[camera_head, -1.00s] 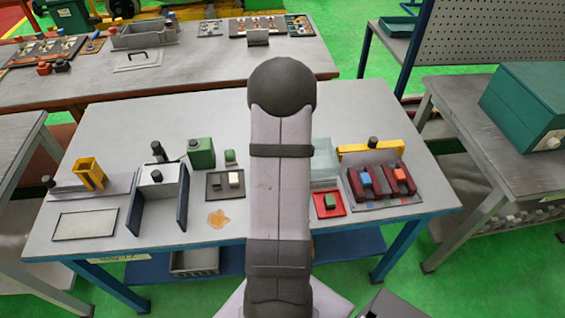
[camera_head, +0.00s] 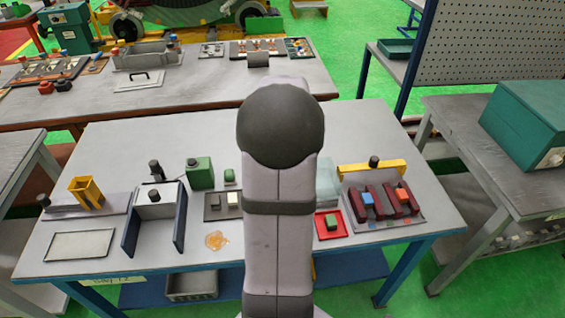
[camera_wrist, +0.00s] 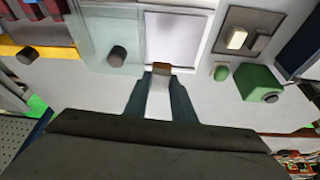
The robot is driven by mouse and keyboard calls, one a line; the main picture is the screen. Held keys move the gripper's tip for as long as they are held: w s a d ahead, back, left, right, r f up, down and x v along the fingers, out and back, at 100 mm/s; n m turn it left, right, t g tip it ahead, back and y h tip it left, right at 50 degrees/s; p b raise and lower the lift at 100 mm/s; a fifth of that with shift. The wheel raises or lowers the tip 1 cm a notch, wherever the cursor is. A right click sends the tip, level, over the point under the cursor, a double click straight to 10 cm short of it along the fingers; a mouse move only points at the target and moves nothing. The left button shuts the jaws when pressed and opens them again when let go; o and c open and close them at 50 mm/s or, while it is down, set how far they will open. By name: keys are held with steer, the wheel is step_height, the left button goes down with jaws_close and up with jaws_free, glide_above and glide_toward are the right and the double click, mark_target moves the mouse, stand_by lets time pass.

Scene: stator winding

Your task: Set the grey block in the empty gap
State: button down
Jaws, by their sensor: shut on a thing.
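My gripper (camera_wrist: 160,72) is shut on a small brown block (camera_wrist: 161,68) at its fingertips, above the table. I cannot tell whether this is the grey block. In the head view my arm hides my gripper. The dark red slotted part (camera_head: 384,203) stands at the table's right. A blue block (camera_head: 366,199) and an orange-red block (camera_head: 402,196) sit in its slots. The space between them looks empty. In the wrist view the slotted part (camera_wrist: 32,22) is partly cut off at the upper left.
A yellow bar (camera_head: 350,170) with a dark knob stands behind the slotted part. A red tray (camera_head: 320,233) holds a green block (camera_head: 332,221). A pale glassy panel (camera_wrist: 103,15) lies near my gripper.

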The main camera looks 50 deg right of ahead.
steer(key=s+d, duration=0.3)
steer(key=s, duration=0.1)
steer(key=s+d+p, duration=0.1)
steer(key=s+d, duration=0.3)
steer(key=s, duration=0.1)
steer(key=s+d+f+p, duration=0.1)
steer(key=s+d, duration=0.2)
steer(key=s, duration=0.1)
steer(key=shift+s+d, duration=0.15)
steer(key=shift+s, duration=0.05)
steer(key=s+d+f+p, duration=0.1)
steer(key=s+d, duration=0.1)
steer(key=s, duration=0.5)
steer(key=s+d+p, duration=0.1)
steer(key=s+d, duration=0.1)
steer(key=s, duration=0.6)
steer(key=shift+d+f+n, duration=0.35)
steer(key=shift+n, duration=0.05)
steer(key=shift+f, duration=0.1)
steer(key=shift+f+b, duration=0.9)
steer(key=shift+f, duration=0.95)
steer(key=shift+b, duration=0.35)
steer(key=shift+f+b, duration=1.35)
steer(key=shift+b, duration=0.75)
steer(key=c, duration=1.2)
jaws_free()
